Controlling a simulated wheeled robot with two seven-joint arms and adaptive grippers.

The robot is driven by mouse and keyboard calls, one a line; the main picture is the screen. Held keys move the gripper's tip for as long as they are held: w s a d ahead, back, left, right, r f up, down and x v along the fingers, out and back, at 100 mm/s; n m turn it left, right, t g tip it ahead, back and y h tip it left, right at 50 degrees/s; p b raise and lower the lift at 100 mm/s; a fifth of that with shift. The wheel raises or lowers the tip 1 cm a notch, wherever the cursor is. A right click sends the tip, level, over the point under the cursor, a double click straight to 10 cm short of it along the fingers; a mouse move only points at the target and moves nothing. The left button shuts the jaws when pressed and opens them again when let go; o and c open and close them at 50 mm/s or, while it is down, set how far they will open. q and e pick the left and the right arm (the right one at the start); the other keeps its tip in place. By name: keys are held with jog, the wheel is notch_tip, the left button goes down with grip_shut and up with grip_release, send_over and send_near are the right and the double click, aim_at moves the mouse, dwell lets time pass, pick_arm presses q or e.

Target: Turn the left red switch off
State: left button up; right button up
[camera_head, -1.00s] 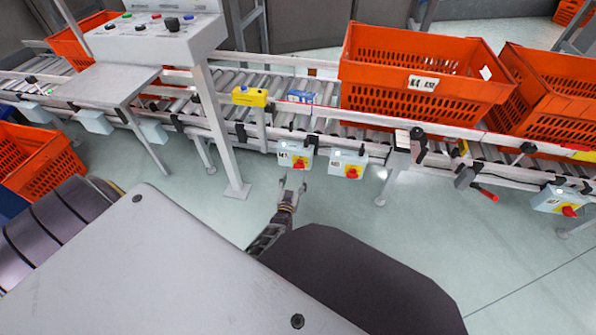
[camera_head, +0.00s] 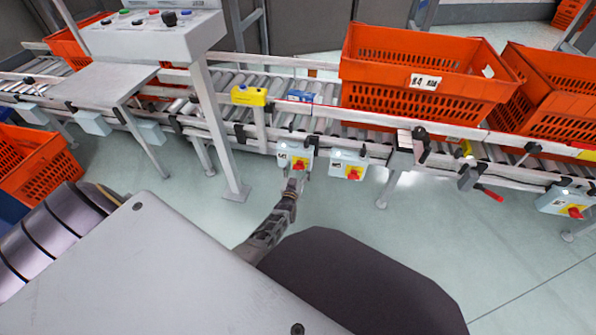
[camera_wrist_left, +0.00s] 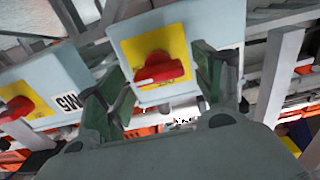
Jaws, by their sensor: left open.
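The left red switch (camera_head: 299,164) sits on a yellow plate on a pale blue box under the conveyor rail. In the left wrist view the red switch (camera_wrist_left: 158,68) shows ahead, with its bar nearly level in the picture. My left gripper (camera_head: 295,178) is open just in front of this box. In the wrist view the fingers of my left gripper (camera_wrist_left: 158,88) are on either side of the yellow plate; I cannot tell whether they touch anything. My right gripper is not in view.
A second red switch (camera_head: 353,174) on a similar box is close on the right; this neighbouring red switch (camera_wrist_left: 18,109) is at the left in the wrist view. The roller conveyor (camera_head: 225,83) carries orange totes (camera_head: 425,75). A grey post (camera_head: 218,130) stands to the left.

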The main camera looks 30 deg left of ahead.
pick_arm(q)
jog(key=c, duration=1)
